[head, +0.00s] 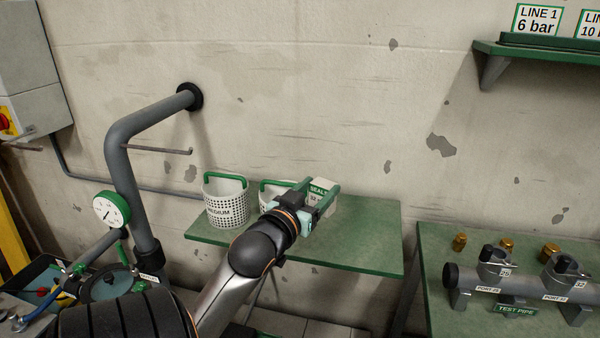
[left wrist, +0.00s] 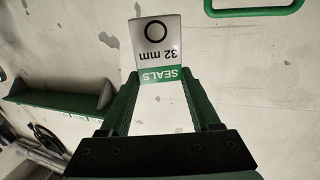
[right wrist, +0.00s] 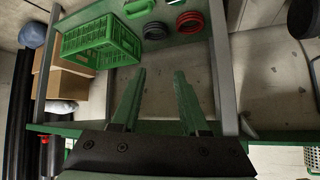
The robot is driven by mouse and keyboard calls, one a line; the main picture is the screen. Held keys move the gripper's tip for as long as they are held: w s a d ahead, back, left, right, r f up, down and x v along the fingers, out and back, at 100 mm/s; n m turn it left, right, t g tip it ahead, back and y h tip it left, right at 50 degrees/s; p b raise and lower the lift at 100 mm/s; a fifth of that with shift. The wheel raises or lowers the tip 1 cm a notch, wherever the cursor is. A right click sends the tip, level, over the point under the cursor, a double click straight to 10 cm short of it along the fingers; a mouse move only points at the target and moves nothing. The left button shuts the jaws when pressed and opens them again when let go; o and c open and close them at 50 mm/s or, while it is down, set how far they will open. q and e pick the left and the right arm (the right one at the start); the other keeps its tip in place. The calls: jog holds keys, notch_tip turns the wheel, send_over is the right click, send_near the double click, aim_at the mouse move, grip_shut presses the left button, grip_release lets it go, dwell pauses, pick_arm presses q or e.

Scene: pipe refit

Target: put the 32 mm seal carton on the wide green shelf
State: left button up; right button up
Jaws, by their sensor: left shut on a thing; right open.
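The 32 mm seal carton (head: 322,190) is a small white box with a green "SEALS" band; its 32 mm label reads upside down in the left wrist view (left wrist: 157,45). My left gripper (head: 316,196) is shut on it, with a finger on either side. In the head view it shows in front of the wall, over the back of the green table; I cannot tell its height above the top. A green wall shelf (head: 545,54) is at the upper right, well apart from the carton. My right gripper (right wrist: 157,85) is open and empty, seen only in the right wrist view.
A white basket marked MEDIUM (head: 227,202) and another basket, partly hidden, stand on the green table (head: 360,237). A grey pipe (head: 125,150) with a gauge is at left. A test pipe (head: 515,279) lies on the right bench. A green crate (right wrist: 100,45) shows near my right gripper.

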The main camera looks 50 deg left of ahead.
pick_arm(q)
jog(key=s+a+b, duration=0.2)
jog(key=a, duration=0.1)
pick_arm(e)
notch_tip(320, 180, down, 5)
jog(key=b, duration=0.3)
pick_arm(q)
jog(key=shift+y, duration=0.3)
jog(key=w+d+f, duration=0.1)
jog(key=w+f, duration=0.3)
jog(key=w+d+f+b, duration=0.1)
jog(key=w+d+f, duration=0.1)
jog(key=w+f, duration=0.2)
jog(key=w+d+f+b, duration=0.1)
jog(key=w+f, duration=0.3)
jog(key=shift+w+d+f, duration=0.15)
jog(key=shift+w+f, duration=0.15)
jog(key=shift+f, duration=0.05)
pick_arm(e)
jog(key=w+r+n+t, duration=0.1)
jog(key=w+r+t, duration=0.2)
jog(key=r, duration=0.4)
jog(key=w+r+t+y, duration=0.1)
jog(key=w+r+t, duration=0.2)
jog(key=r, duration=0.4)
jog(key=shift+w+r+n+t, duration=0.35)
jog(key=shift+w+n+t, duration=0.05)
jog(key=shift+w, duration=0.5)
pick_arm(q)
jog(key=shift+f, duration=0.1)
